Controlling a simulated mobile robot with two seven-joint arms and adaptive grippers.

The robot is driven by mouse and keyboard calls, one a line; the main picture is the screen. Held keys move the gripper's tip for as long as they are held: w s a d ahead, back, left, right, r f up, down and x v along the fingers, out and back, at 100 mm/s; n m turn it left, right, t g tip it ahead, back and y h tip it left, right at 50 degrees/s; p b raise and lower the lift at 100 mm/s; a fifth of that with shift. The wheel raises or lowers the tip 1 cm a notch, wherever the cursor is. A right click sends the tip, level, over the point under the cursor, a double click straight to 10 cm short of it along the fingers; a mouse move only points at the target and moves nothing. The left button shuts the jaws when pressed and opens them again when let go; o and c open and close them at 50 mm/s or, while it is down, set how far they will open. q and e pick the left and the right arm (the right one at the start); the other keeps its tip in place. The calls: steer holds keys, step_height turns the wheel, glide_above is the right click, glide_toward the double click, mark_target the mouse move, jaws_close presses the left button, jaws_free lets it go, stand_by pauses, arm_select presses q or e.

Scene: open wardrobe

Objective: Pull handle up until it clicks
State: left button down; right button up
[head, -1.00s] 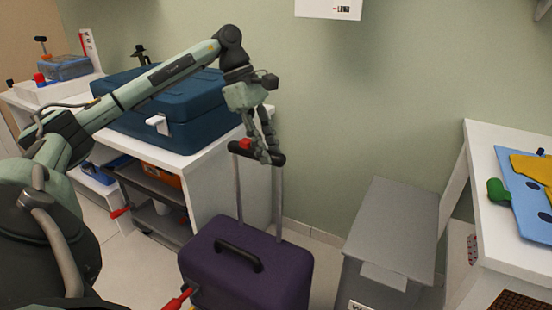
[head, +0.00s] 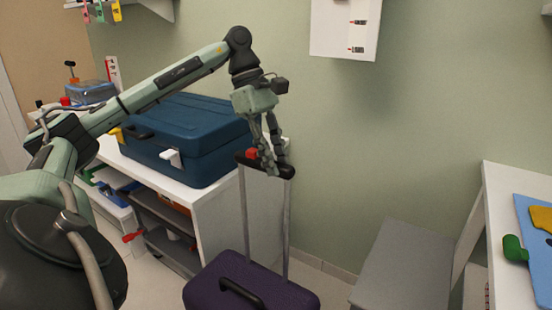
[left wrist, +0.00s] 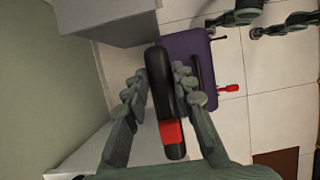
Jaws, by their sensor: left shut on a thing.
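A purple suitcase (head: 248,293) stands on the floor at the bottom of the head view, its lower part cut off. Two grey rods rise from it to a black pull handle (head: 284,172) with a red button (head: 252,154) at its left end. My left gripper (head: 271,168) is shut on the handle from above. In the left wrist view, the handle (left wrist: 158,75) lies between the two fingers, with the red button (left wrist: 171,132) near the palm and the purple suitcase (left wrist: 197,47) below.
A white cabinet (head: 220,215) with a large blue case (head: 185,140) on top stands left of the suitcase. A grey box (head: 400,265) and a white table (head: 500,240) stand to the right. A white box (head: 330,30) hangs on the wall above.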

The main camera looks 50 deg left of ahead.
arm_select(q)
steer(key=shift+w+a+r, duration=0.1)
steer(key=shift+w+r, duration=0.05)
steer(key=shift+r, duration=0.35)
steer(key=c, duration=1.3)
jaws_free()
steer(key=shift+r, duration=0.1)
steer(key=shift+o, duration=0.4)
steer(key=shift+f, duration=0.2)
steer(key=v, duration=1.2)
